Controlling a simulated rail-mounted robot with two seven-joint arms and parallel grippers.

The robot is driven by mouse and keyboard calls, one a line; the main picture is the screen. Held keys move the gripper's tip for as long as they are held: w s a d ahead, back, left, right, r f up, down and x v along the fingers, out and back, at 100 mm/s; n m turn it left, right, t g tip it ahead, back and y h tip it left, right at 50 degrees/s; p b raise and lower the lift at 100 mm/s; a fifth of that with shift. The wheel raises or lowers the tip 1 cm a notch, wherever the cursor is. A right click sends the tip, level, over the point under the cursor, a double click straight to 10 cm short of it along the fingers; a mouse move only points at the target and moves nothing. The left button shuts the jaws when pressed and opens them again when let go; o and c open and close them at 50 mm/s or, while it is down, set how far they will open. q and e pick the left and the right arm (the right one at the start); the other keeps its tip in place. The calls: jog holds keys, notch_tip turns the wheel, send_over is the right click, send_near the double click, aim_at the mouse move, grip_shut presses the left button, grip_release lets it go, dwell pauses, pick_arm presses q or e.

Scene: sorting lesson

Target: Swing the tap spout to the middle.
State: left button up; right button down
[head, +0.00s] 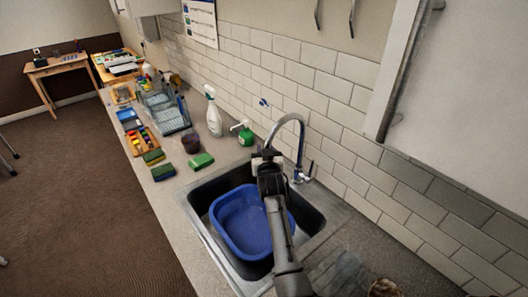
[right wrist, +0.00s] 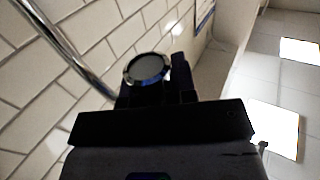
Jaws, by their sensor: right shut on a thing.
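The chrome tap (head: 301,140) stands behind the sink, and its spout arches over toward the sink's far rim. My right gripper (head: 266,156) is shut on the spout's outlet end, which it mostly hides in the head view. In the right wrist view the round outlet with its chrome rim (right wrist: 147,68) sits between the dark fingers (right wrist: 155,92). The tap's chrome tube (right wrist: 62,45) runs diagonally at the left there. My left gripper is in neither view.
A blue basin (head: 233,222) stands in the dark sink (head: 318,222) below my right arm. A green soap bottle (head: 245,135), a white spray bottle (head: 213,115) and a green sponge (head: 201,161) are on the counter beyond. The tiled wall (head: 345,150) is close behind the tap.

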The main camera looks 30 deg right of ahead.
jog(key=shift+d+f, duration=0.1)
jog(key=shift+d, duration=0.2)
jog(key=c, duration=1.3)
grip_release()
jog(key=o, duration=0.3)
jog(key=shift+d, duration=0.1)
jog(key=shift+o, duration=0.2)
jog(key=p+v, duration=0.6)
jog(key=v, duration=0.1)
jog(key=shift+s, duration=0.25)
